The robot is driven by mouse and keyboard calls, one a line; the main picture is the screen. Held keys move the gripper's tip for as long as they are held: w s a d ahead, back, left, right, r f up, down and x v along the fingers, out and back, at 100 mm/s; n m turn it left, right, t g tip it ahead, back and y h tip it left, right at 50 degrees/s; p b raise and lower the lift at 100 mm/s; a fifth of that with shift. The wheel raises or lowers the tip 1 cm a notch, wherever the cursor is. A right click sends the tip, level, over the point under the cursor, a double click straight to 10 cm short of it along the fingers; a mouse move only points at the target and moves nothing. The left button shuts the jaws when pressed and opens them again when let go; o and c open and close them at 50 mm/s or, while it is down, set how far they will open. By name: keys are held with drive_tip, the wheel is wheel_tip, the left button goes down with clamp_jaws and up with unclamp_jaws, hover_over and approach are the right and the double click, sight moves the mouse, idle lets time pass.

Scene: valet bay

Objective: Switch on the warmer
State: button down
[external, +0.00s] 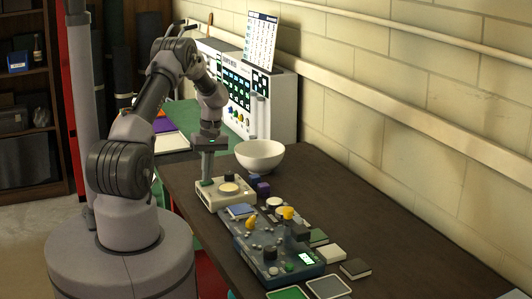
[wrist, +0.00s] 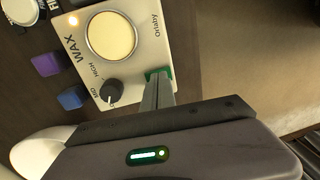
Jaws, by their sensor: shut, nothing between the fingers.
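The warmer (external: 238,202) is a cream box on the dark bench, marked WAX, with a round pale-yellow top. In the wrist view the warmer (wrist: 120,62) shows a dark knob (wrist: 111,91) with HIGH and MID marks. A green switch (wrist: 152,73) sits at the near corner. My gripper (external: 207,181) points down over that corner, shut and empty. In the wrist view its fingertips (wrist: 157,80) are at the green switch and partly hide it; I cannot tell whether they touch.
A white bowl (external: 259,155) stands behind the warmer. Purple (external: 263,189) and blue (external: 254,180) blocks lie beside it. A panelled machine (external: 270,98) stands at the back, against the wall.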

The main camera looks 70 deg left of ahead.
sight(202, 183)
wheel_tip(202, 183, up, 14)
drive_tip(key=s+p, duration=0.1)
drive_tip(key=p, duration=0.3)
drive_tip(key=shift+s+p, duration=0.3)
drive_tip(key=shift+s, duration=0.1)
